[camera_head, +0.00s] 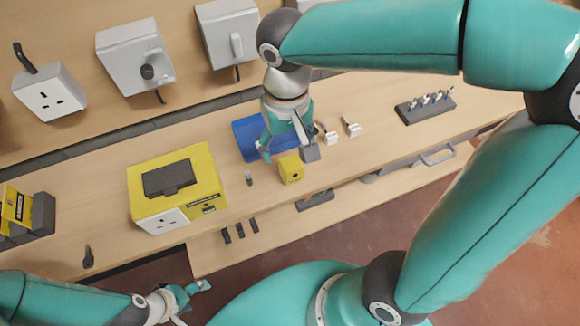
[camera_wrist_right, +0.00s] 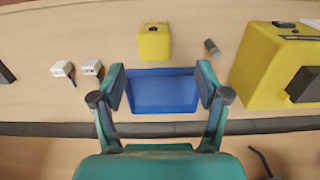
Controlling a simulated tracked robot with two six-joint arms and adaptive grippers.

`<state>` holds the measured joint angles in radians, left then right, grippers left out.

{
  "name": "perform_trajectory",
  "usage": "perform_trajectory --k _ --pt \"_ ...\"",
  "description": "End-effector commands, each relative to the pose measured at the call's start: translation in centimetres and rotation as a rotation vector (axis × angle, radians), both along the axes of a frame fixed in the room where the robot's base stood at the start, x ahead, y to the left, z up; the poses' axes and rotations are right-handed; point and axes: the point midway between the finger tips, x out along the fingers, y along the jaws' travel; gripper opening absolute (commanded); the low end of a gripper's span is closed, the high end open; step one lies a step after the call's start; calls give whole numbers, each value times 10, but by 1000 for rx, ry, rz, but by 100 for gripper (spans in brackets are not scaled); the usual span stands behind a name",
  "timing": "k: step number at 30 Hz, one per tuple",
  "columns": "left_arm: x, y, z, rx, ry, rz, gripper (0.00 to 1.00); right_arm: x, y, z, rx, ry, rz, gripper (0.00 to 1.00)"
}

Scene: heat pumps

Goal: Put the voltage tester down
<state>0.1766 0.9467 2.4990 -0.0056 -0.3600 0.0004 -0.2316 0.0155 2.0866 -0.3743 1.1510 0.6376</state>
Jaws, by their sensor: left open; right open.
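Nothing is labelled clearly enough to tell which item is the voltage tester. A small yellow block (camera_head: 291,169) with a dark mark stands on the bench near the front edge, and it also shows in the right wrist view (camera_wrist_right: 154,42). My right gripper (camera_head: 287,151) is open and empty, with its fingers above the blue tray (camera_head: 243,131). In the right wrist view the tray (camera_wrist_right: 163,92) lies between the fingers, looks empty, and the yellow block stands apart beyond it. My left gripper (camera_head: 192,293) is open and empty near the bench's front, at the bottom of the head view.
A large yellow unit (camera_head: 205,173) with a socket stands left of the tray. A small grey-green cylinder (camera_head: 248,178) is beside it. Two white connectors (camera_head: 352,127) and a dark rack (camera_head: 425,105) are to the right. Grey wall boxes (camera_head: 135,57) line the back.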

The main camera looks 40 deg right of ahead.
Motion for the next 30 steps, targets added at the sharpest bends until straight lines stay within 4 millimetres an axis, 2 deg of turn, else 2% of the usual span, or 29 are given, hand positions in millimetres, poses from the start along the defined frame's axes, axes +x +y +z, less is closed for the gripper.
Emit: perform_trajectory --k 3,11,21,29,30 --pt "0 0 -1 0 0 0 70 0 0 -18 -1 3 0 75" --pt "0 0 0 0 0 0 70 0 -2 -33 -1 2 0 75" --pt "0 0 4 0 0 0 70 -1 -8 -76 1 3 -1 75" --pt "0 0 4 0 0 0 70 0 -8 -78 1 0 0 75" --pt "0 0 4 0 0 0 70 0 -8 -78 1 0 0 70"
